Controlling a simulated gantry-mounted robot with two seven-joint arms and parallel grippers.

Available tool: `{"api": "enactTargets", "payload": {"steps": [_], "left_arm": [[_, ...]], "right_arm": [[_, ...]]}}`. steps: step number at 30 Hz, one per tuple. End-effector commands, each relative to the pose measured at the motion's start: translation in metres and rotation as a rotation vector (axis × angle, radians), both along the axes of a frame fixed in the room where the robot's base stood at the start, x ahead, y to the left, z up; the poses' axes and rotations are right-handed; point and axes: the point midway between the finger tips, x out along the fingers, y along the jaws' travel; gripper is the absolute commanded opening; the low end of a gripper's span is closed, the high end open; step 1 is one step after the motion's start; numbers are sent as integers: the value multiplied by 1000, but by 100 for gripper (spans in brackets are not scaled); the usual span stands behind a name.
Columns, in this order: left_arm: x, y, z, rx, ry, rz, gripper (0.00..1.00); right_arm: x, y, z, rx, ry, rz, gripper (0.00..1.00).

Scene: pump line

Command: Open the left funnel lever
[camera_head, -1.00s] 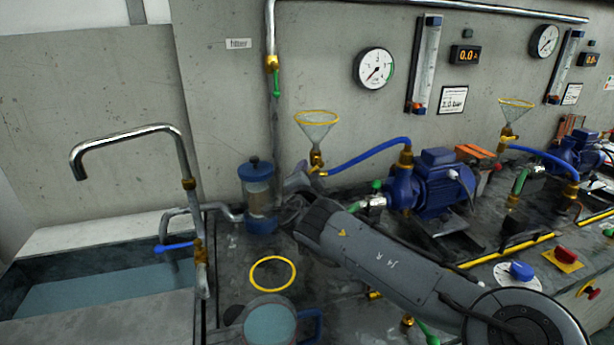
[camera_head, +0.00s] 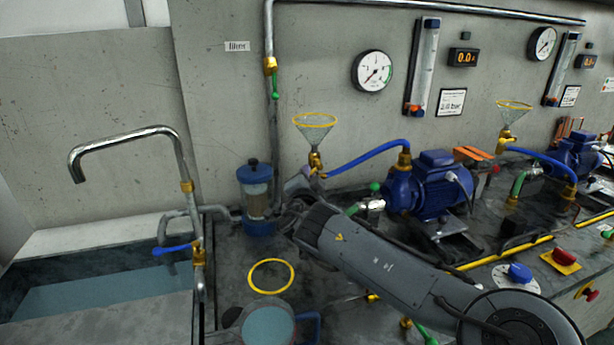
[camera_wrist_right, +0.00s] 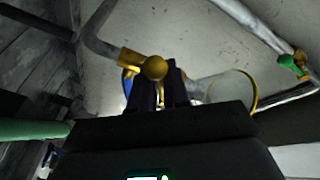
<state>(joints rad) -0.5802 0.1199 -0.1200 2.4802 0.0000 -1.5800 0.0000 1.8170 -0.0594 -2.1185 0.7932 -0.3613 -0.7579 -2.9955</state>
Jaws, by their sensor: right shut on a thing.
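The left funnel (camera_head: 315,132) is a clear mesh-like cone with a yellow rim, standing on a brass valve (camera_head: 316,160) left of the first blue pump. My right gripper (camera_head: 303,183) is at this valve, just below the funnel. In the right wrist view, the gripper's dark fingers (camera_wrist_right: 163,90) are close together just below a round brass end of the valve (camera_wrist_right: 153,67). They are shut on the funnel lever, which is mostly hidden between them. The funnel's yellow rim (camera_wrist_right: 240,90) shows to the right there. My left gripper is not in view.
A blue hose (camera_head: 368,155) runs from the valve to the blue pump (camera_head: 428,185). A blue-capped filter (camera_head: 257,190) stands left of the gripper. A jug (camera_head: 268,325) and a yellow ring (camera_head: 271,276) are in front. A sink with a tap (camera_head: 130,143) is at left.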

Motion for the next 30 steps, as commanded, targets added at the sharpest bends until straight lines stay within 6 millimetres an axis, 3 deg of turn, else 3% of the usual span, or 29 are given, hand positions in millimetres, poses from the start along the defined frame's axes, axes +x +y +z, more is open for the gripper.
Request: {"api": "enactTargets", "payload": {"steps": [9, 19, 20, 23, 30], "left_arm": [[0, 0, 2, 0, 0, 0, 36], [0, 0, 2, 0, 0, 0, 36], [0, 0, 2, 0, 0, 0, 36], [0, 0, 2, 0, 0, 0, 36], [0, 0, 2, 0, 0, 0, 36]], "right_arm": [[0, -1, -13, -176, -37, 9, 0], [0, -1, -16, -186, -38, 11, 0], [0, -1, -16, -186, -37, 12, 18], [0, -1, -16, -186, -37, 12, 34], [1, -3, -11, -184, -44, 6, 36]]}}
